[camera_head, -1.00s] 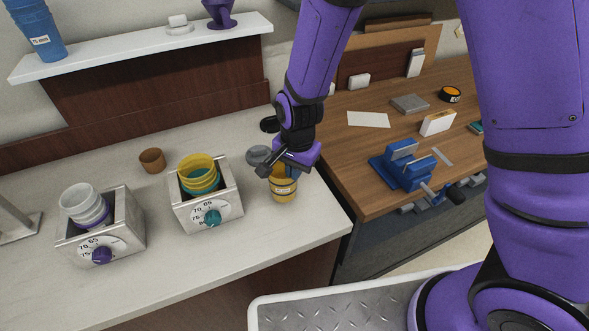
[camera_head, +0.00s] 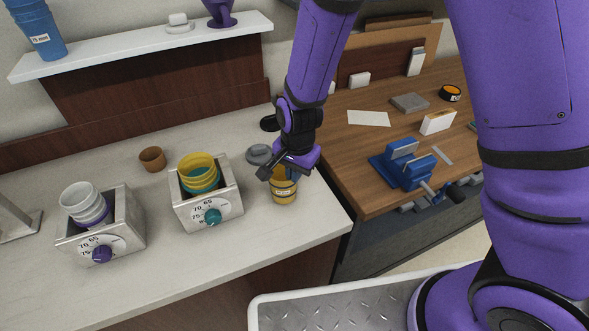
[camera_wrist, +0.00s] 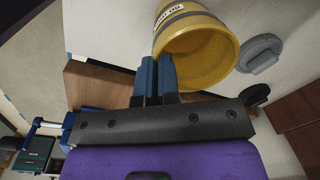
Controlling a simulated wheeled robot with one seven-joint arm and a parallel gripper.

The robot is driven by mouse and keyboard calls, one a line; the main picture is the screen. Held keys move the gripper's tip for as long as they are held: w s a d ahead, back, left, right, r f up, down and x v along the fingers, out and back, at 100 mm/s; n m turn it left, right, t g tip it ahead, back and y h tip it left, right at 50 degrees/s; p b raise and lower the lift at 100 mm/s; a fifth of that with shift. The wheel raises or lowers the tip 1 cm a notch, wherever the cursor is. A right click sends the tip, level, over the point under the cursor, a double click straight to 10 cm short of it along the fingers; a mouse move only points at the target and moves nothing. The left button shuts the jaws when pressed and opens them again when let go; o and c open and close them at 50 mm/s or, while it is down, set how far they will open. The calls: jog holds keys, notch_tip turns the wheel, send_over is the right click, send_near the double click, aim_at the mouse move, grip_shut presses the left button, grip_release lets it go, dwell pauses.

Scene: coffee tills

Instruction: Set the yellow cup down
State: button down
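The yellow cup (camera_head: 284,194) has a dark band and a pale label. In the head view it is upright at the right end of the pale counter, its base at or very close to the surface; I cannot tell if it touches. My gripper (camera_head: 283,172) is over its rim and hides part of its top. In the wrist view the cup (camera_wrist: 205,50) shows its open mouth. The two blue fingers of my gripper (camera_wrist: 158,75) are close together at its left rim, one inside and one outside, pinching the wall.
A metal holder with nested yellow and teal cups (camera_head: 228,207) stands left of the cup. Another holder with white cups (camera_head: 132,238) is further left. A brown cup (camera_head: 152,159) and a grey lid-like disc (camera_head: 259,154) are behind. The counter's front right (camera_head: 310,235) is clear.

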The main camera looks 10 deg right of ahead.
jog(key=shift+f, duration=0.35)
jog(key=shift+r, duration=0.15)
jog(key=shift+r, duration=0.9)
jog(key=shift+f, duration=0.45)
dwell(0.6)
jog(key=shift+f, duration=0.6)
jog(key=c, duration=0.9)
grip_release()
jog(key=shift+c, duration=0.2)
